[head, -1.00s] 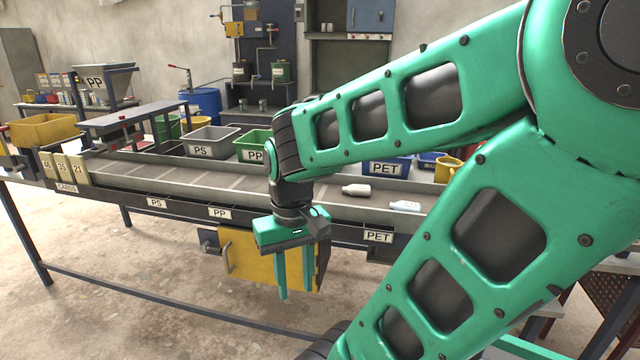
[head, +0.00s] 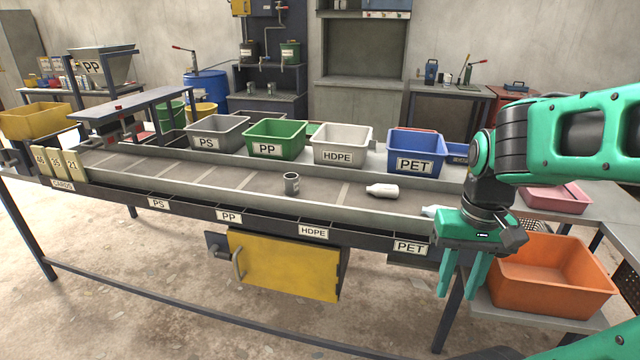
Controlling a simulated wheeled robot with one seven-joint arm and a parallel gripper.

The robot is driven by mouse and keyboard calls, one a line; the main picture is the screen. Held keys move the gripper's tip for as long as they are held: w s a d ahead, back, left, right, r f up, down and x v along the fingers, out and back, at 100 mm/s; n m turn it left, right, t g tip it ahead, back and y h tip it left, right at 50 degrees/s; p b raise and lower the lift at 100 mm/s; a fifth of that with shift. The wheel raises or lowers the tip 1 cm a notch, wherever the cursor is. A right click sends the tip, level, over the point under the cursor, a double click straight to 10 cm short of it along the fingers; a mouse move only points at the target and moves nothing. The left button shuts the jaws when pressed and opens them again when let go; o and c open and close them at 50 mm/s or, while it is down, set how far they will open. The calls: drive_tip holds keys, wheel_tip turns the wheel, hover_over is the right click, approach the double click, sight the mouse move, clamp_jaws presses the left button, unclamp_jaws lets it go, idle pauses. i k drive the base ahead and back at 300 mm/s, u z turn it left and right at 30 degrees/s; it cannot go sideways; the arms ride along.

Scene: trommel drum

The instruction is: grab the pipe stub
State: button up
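The pipe stub (head: 291,183) is a short grey hollow cylinder. It stands upright on the sorting belt (head: 215,178), near the middle of the head view. My gripper (head: 460,292) hangs at the right, in front of the belt's near edge, with its green fingers pointing down. The fingers are apart with nothing between them. The gripper is well to the right of the pipe stub and not touching it.
A white bottle (head: 382,191) lies on the belt right of the stub. Another pale item (head: 429,211) is partly hidden by my gripper. Bins line the back: PS (head: 217,126), PP (head: 262,152), HDPE (head: 340,161), PET (head: 415,147). An orange bin (head: 550,292) stands at right.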

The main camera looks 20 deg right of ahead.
sight(291, 179)
drive_tip(key=z, duration=0.1)
drive_tip(key=i, duration=1)
drive_tip(key=u, duration=0.05)
